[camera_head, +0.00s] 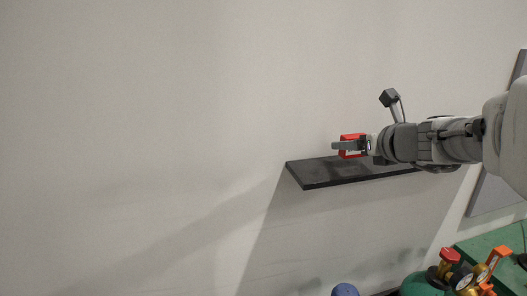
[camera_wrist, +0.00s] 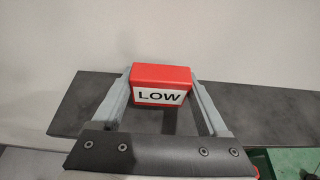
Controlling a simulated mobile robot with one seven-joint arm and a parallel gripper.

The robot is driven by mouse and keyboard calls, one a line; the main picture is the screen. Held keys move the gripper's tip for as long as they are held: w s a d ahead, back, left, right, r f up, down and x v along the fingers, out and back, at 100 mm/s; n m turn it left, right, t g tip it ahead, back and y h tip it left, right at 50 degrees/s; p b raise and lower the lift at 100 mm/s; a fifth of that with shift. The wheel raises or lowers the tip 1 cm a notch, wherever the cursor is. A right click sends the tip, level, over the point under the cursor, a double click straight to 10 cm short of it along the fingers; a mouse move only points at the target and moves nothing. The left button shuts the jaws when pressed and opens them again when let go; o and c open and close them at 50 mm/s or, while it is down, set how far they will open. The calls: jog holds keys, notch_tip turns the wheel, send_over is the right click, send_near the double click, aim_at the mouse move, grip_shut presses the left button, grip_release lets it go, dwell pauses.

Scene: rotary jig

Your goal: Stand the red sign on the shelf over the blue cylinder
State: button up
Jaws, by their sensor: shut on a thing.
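The red sign (camera_wrist: 161,74) has a white face reading LOW. My gripper (camera_wrist: 160,86) is shut on it, with one grey finger at each side. In the head view the sign (camera_head: 350,138) is partly covered by a finger of my gripper (camera_head: 352,147). The sign looks upright, at the dark shelf (camera_head: 312,175). I cannot tell whether its base touches the shelf. The shelf also shows in the wrist view (camera_wrist: 268,108), under and around the sign. The rounded blue top of the cylinder (camera_head: 345,290) shows at the bottom edge, below the shelf; the rest is cut off.
The shelf is on a pale wall (camera_head: 150,120), and its left part is bare. At the lower right are a green cylinder (camera_head: 418,286) with a red-and-brass valve (camera_head: 449,257), orange-handled fittings (camera_head: 497,254) and a green surface (camera_head: 495,240).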

jog(key=shift+f, duration=0.95)
jog(key=shift+f+b, duration=0.2)
jog(key=shift+b, duration=0.1)
jog(key=o, duration=1.3)
jog(key=shift+c, duration=0.2)
jog(key=shift+r, duration=0.15)
